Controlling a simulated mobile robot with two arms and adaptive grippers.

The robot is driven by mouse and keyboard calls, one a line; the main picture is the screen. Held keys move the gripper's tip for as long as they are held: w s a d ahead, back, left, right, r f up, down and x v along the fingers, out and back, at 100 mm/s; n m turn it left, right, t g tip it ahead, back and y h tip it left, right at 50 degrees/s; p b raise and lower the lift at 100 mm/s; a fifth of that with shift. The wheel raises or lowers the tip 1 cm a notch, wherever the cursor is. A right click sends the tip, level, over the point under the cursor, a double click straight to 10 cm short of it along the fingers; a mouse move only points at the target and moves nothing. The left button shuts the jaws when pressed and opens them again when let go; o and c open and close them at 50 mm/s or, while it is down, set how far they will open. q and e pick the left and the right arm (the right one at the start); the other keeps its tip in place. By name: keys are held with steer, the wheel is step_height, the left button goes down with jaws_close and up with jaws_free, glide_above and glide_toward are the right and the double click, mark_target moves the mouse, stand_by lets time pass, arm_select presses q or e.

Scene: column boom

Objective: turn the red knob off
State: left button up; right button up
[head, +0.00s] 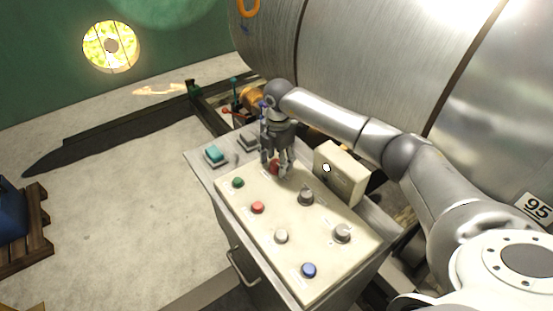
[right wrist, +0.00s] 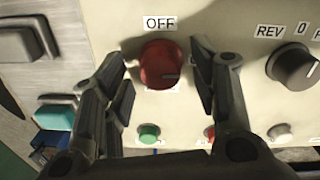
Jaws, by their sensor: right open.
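The red knob (right wrist: 161,64) sits on the cream control panel (head: 331,262) under an OFF label in the right wrist view. In the head view the knob (head: 274,168) shows partly behind my right gripper (head: 276,166). My right gripper (right wrist: 165,88) is open, with one finger on each side of the red knob. There is a visible gap on both sides in the wrist view. I cannot tell how deep the fingertips reach around it. My left gripper is not in view.
Beside the knob is a dark REV/0 selector (right wrist: 292,67), also seen in the head view (head: 306,195). Green (head: 238,182), red (head: 258,208), white (head: 281,236) and blue (head: 308,270) buttons line the panel's left side. A cream box (head: 341,172) stands right of the gripper.

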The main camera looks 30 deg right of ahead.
steer(key=shift+f, duration=0.35)
steer(key=c, duration=1)
